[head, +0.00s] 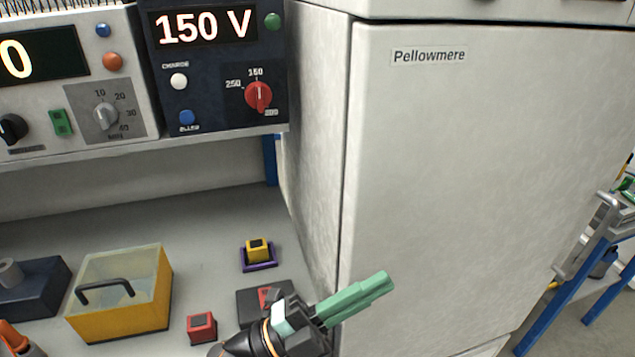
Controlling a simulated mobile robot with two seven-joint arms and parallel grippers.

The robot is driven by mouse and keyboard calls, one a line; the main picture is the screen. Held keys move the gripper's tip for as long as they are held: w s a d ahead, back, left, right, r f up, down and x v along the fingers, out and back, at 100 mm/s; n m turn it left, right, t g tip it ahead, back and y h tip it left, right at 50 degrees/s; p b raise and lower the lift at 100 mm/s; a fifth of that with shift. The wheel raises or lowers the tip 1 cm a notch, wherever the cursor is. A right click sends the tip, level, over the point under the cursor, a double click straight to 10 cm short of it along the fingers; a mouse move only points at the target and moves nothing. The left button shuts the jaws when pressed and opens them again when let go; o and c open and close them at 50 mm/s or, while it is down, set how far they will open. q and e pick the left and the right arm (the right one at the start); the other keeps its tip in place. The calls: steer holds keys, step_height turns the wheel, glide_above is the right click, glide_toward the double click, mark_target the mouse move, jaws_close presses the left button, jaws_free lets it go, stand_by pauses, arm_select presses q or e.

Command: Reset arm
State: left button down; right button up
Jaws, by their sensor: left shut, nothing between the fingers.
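My left gripper (380,284) is at the bottom centre of the head view. Its green fingers are closed together with nothing between them, and they point right, in front of the white cabinet's (480,160) lower left part. The fingers look apart from everything on the bench. My right gripper is not in view.
On the grey bench (205,225) are a yellow case (150,300) with a clear lid, a red block (201,328), a yellow block (257,249) on a purple base, and a dark pad (250,300) partly behind my gripper. Above, a dark panel (215,70) reads 150 V.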

arm_select(q)
steer(key=w+a+f+n+t+y+p, duration=0.1)
steer(key=w+a+f+n+t+y, duration=0.3)
steer(key=a+f+n+y, duration=0.45)
steer(key=w+a+f+n+t+y, duration=0.2)
steer(key=a+f+n+t+y, duration=0.35)
steer(key=f+n, duration=0.5)
steer(key=s+a+f+n+g+y, duration=0.3)
steer(key=s+a+f, duration=0.1)
steer(key=s+f, duration=0.3)
steer(key=s+a+f+n+g+y, duration=0.3)
steer(key=s+f, duration=0.4)
steer(key=f, duration=0.3)
steer(key=shift+s+a+n+g+p, duration=0.15)
steer(key=shift+a+n+g+p, duration=0.35)
steer(key=shift+a+n, duration=0.5)
